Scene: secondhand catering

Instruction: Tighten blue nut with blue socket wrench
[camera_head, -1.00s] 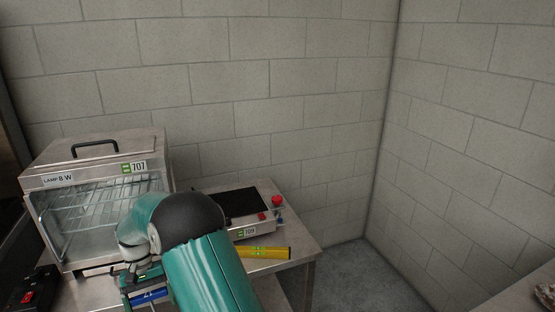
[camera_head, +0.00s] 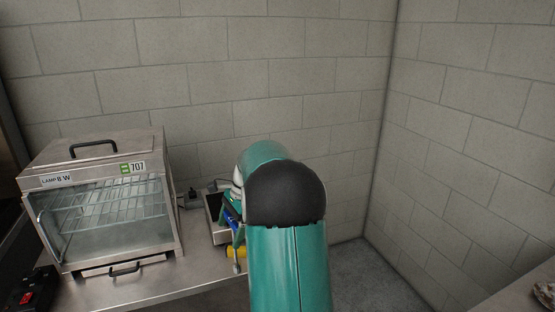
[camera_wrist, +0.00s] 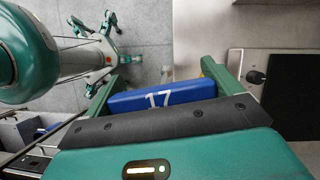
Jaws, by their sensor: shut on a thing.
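In the wrist view my gripper (camera_wrist: 163,97) is shut on the blue socket wrench (camera_wrist: 135,101), a blue block marked 17 held between the two green fingers. In the head view my gripper (camera_head: 234,225) is mostly behind my arm, over the right end of the steel table, and a little of the blue wrench (camera_head: 230,209) shows. The wrench's socket end is hidden. I cannot make out the blue nut in either current view.
A steel cooker (camera_head: 217,222) with a dark top (camera_wrist: 292,95) is mostly hidden behind my arm. A glass-fronted cabinet (camera_head: 105,205) marked 707 stands left on the table (camera_head: 180,287). A yellow level (camera_head: 236,252) is partly covered. A red-black device (camera_head: 33,290) lies front left.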

